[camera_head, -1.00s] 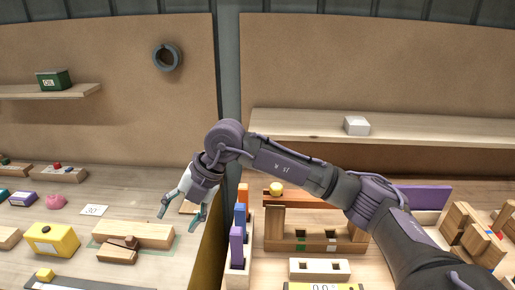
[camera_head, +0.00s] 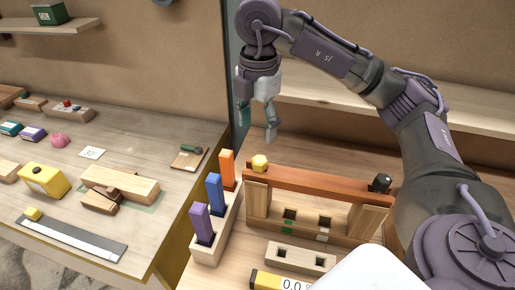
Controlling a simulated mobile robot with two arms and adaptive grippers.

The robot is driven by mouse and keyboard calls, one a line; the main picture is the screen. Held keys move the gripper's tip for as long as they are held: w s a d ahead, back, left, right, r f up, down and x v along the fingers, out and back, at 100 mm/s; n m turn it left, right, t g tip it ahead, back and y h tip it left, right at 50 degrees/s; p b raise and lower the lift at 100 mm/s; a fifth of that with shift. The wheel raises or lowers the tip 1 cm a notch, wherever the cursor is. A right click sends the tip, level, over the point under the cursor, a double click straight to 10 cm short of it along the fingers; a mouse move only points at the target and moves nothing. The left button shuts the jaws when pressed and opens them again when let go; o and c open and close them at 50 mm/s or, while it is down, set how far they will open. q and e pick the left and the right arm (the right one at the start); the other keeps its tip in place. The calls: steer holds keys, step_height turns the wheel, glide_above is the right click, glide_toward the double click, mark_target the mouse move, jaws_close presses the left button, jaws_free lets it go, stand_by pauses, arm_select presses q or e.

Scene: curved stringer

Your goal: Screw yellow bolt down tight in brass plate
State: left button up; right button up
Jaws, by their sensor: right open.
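The yellow bolt (camera_head: 260,162) shows its faceted head at the left end of a long reddish-brown beam (camera_head: 320,185). The brass plate cannot be made out; whether the bolt is seated in one is hidden. My right gripper (camera_head: 258,122) hangs pointing down above and near the bolt, apart from it. Its fingers are spread and empty. My left gripper is not in view.
A dark knob (camera_head: 381,183) stands at the beam's right end. A wooden rack (camera_head: 228,222) holds orange, blue and purple pegs left of the beam. A pale block with two square holes (camera_head: 300,258) lies in front.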

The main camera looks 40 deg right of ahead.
mark_target(259, 159)
steer(key=f, duration=0.3)
steer(key=f+p, duration=0.1)
steer(key=f, duration=0.5)
steer(key=shift+d+p, duration=0.35)
steer(key=shift+d, duration=0.05)
steer(key=shift+f, duration=0.3)
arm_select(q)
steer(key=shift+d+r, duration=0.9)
arm_select(e)
steer(key=shift+w+f, duration=0.1)
steer(key=shift+f, duration=0.2)
jaws_close()
